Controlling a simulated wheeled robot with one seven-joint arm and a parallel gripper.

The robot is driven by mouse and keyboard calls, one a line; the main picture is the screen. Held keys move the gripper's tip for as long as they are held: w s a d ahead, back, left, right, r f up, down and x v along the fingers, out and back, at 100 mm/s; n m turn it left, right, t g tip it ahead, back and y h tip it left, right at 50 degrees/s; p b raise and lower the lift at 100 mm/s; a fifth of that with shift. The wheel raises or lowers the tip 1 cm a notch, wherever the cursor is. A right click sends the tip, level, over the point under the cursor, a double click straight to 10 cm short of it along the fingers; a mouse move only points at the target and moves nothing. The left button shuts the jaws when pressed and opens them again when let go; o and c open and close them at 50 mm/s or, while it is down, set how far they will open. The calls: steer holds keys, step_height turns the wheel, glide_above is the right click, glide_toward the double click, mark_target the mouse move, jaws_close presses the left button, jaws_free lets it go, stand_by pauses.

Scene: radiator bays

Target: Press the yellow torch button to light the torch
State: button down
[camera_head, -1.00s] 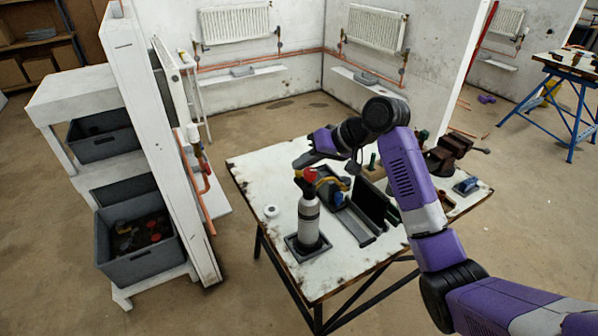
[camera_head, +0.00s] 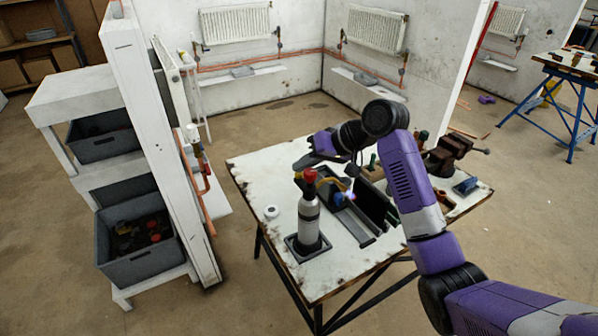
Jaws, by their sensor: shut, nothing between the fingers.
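The torch (camera_head: 309,215) is a grey cylinder with a black top, standing upright in a dark square tray (camera_head: 290,245) on the white workbench. A red part (camera_head: 309,175) sits at its top and a yellow curved tube (camera_head: 334,183) runs out to the right. A small bright blue-white glow, like a flame, shows at the tube's end (camera_head: 350,197). My gripper (camera_head: 299,165) is shut and empty, pointing left just above the torch's top. I cannot tell whether it touches the torch. The yellow button is not distinguishable at this size.
An open dark toolbox (camera_head: 374,203) lies right of the torch. A white roll (camera_head: 271,211) lies to its left. A vise (camera_head: 455,152) stands at the bench's right end. A white shelf with grey crates (camera_head: 143,263) stands left of the workbench (camera_head: 330,280).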

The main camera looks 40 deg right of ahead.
mark_target(302, 174)
steer(key=shift+r+p, duration=0.8)
steer(key=shift+r, duration=0.05)
step_height(302, 174, up, 5)
steer(key=p, duration=0.5)
stand_by(0.6)
